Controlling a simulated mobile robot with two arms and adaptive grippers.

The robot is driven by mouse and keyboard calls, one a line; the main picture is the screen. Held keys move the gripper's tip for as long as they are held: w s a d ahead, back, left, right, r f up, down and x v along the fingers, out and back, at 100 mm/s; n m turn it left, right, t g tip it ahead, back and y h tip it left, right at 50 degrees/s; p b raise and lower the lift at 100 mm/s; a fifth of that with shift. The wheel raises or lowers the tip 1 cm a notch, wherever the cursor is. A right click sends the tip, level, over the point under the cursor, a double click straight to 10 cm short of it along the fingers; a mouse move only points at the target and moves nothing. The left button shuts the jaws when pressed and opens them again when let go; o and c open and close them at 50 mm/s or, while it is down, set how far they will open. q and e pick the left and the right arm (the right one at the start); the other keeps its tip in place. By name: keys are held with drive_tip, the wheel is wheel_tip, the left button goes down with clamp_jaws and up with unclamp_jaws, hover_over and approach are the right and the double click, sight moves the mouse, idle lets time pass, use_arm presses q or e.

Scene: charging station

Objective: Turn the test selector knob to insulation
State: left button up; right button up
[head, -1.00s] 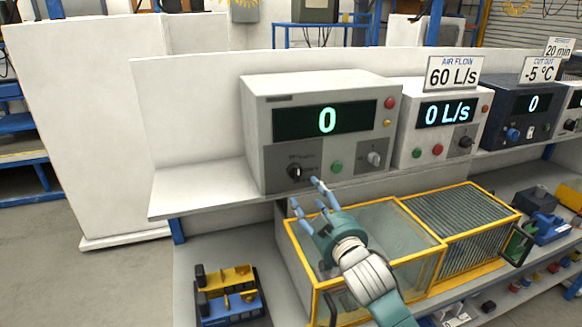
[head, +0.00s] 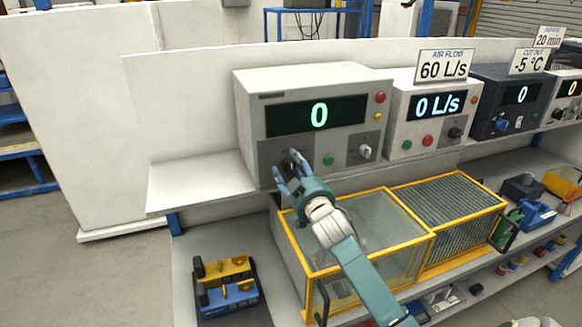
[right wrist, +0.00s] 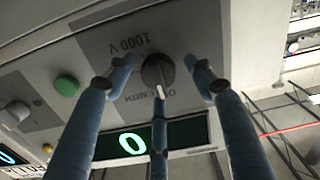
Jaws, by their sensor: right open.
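The test selector knob (right wrist: 158,71) is a dark round knob on the grey lower panel of the white tester (head: 315,85). It shows upside down in the right wrist view, with "1000 V" and a partly hidden label ending in "EARTH" beside it. A pale mark shows at its edge by the middle finger; I cannot tell its exact setting. My right gripper (head: 284,174) is open, its blue fingers spread around the knob in front of the panel. It also shows in the right wrist view (right wrist: 162,75). Contact with the knob cannot be told. My left gripper is out of view.
A green button (head: 329,160) and a second, grey knob (head: 365,151) sit right of the selector. An air flow unit (head: 437,118) stands to the right. A yellow-framed glass box (head: 375,235) lies below the shelf. The shelf (head: 198,188) is clear at left.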

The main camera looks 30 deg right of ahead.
drive_tip(key=c, duration=1.1)
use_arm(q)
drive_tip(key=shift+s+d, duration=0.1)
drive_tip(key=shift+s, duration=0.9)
use_arm(e)
drive_tip(key=shift+c, duration=0.2)
